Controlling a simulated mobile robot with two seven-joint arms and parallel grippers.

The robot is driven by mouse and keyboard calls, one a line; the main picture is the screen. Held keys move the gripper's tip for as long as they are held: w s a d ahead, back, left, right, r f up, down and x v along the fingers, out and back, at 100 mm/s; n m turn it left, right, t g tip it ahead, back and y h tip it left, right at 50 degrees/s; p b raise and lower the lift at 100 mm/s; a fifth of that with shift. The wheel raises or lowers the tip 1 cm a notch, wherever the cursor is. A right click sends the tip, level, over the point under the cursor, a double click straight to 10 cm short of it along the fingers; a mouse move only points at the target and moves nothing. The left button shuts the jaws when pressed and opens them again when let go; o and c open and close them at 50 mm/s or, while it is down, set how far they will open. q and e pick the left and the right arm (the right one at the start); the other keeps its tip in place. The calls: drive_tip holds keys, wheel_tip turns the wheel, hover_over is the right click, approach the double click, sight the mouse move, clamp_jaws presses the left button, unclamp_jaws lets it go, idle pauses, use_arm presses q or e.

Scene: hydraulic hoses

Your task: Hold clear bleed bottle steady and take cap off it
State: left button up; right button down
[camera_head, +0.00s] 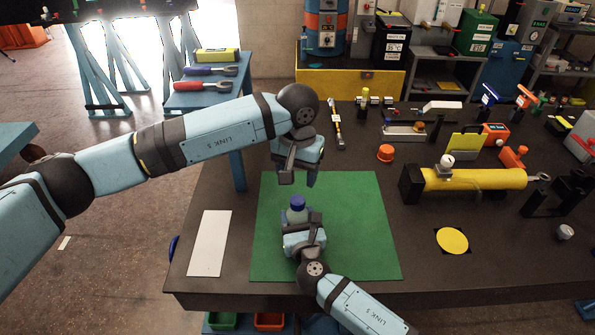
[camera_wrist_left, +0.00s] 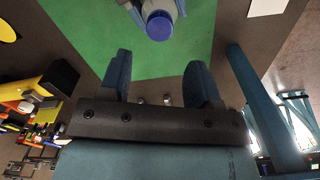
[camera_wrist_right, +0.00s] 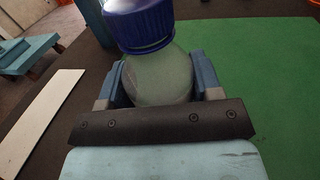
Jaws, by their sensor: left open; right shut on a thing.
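The clear bleed bottle (camera_head: 297,215) stands upright on the green mat (camera_head: 355,225), with its blue cap (camera_head: 298,202) on top. In the right wrist view the bottle body (camera_wrist_right: 158,78) is between the fingers under the ribbed cap (camera_wrist_right: 140,22). My right gripper (camera_head: 303,222) is shut on the bottle body from the near side. My left gripper (camera_head: 299,180) is open and empty, above and just behind the cap. In the left wrist view the cap (camera_wrist_left: 160,25) lies beyond the fingertips, apart from the open fingers (camera_wrist_left: 161,75).
A white strip (camera_head: 210,243) lies left of the mat. To the right are a yellow cylinder (camera_head: 475,178), a yellow disc (camera_head: 452,241) and an orange cap (camera_head: 386,153). The mat around the bottle is otherwise clear. The table's front edge is close.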

sight(297, 199)
use_arm(q)
drive_tip(key=shift+f, duration=3.95)
drive_tip(key=c, duration=0.9)
drive_tip(key=shift+c, duration=0.2)
